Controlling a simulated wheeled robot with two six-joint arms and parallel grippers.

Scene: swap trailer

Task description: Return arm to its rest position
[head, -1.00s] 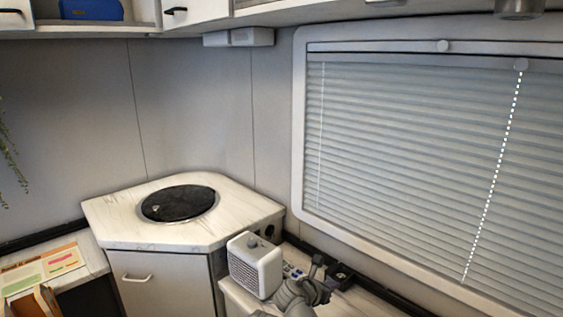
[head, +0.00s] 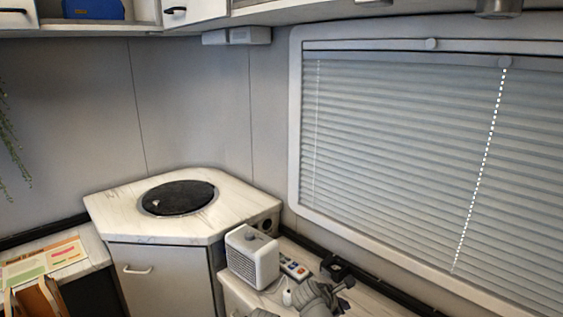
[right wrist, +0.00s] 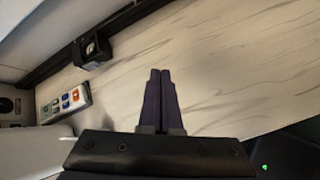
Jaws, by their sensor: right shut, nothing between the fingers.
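My right gripper (right wrist: 161,75) is shut and empty in the right wrist view, its two dark fingers together above the pale wood-look counter (right wrist: 215,65). In the head view my right gripper (head: 346,284) shows at the bottom, low over the counter (head: 372,300) beneath the window. It is apart from the white heater-like box (head: 252,258) to its left. My left gripper is not in view.
A remote with coloured buttons (head: 294,269) lies beside the box; it also shows in the right wrist view (right wrist: 64,103). A small black holder (right wrist: 91,50) sits by the back edge. A corner cabinet (head: 110,208) with a round dark lid (head: 178,198) stands left. Blinds (head: 400,150) cover the window.

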